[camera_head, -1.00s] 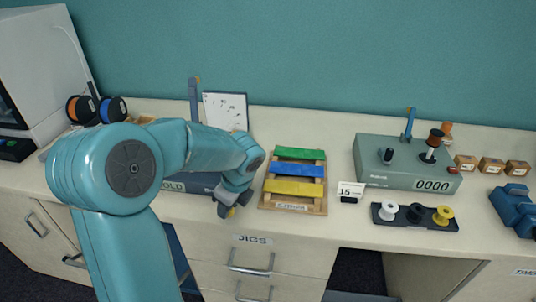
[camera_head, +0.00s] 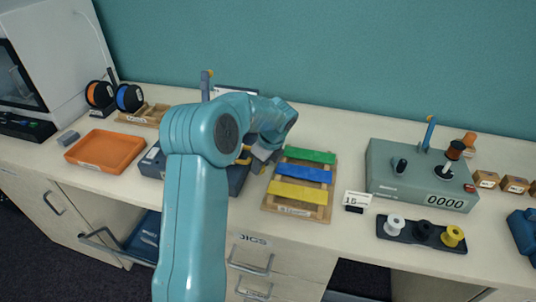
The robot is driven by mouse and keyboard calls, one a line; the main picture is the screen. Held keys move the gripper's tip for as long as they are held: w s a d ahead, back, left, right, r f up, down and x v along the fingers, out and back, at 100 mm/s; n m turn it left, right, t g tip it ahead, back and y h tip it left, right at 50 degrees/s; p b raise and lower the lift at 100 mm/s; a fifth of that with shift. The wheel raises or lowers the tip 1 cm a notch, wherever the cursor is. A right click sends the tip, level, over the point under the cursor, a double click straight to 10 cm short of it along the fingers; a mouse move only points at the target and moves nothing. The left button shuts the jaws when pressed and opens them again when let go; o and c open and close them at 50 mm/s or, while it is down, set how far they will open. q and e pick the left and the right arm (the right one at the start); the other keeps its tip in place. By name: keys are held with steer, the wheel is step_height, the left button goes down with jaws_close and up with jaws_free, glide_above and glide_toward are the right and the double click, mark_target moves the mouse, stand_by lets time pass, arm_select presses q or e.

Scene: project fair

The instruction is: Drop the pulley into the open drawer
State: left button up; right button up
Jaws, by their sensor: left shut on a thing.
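My left gripper (camera_head: 262,158) is above the right end of the dark blue box (camera_head: 237,182) on the counter, just left of the wooden jig. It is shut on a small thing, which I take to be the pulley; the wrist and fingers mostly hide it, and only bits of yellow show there. The open drawer (camera_head: 128,256) is at the lower left, below the counter, pulled out with a blue inside. My left arm hides its right part. My right gripper is not in view.
An orange tray (camera_head: 106,150) lies on the counter at left. A wooden jig (camera_head: 322,213) with coloured bars is right of my gripper. A holder (camera_head: 433,241) with white, black and yellow spools and a grey-green counter box (camera_head: 410,185) stand further right. The JIGS drawer (camera_head: 250,258) is shut.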

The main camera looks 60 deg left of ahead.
arm_select(q)
steer(key=w+a, duration=0.1)
steer(key=w+a+p, duration=0.1)
steer(key=w+a, duration=0.1)
steer(key=shift+w+r, duration=0.1)
steer(key=shift+w, duration=0.15)
steer(key=shift+w+a+f, duration=0.2)
steer(key=shift+w+a, duration=0.05)
steer(key=shift+w, duration=0.1)
step_height(320, 180, down, 3)
steer(key=shift+s+p, duration=0.15)
steer(key=shift+p, duration=0.45)
steer(key=shift+f, duration=0.2)
steer(key=o, duration=0.6)
steer(key=shift+f, duration=0.1)
steer(key=o, duration=0.4)
steer(key=shift+f, duration=0.1)
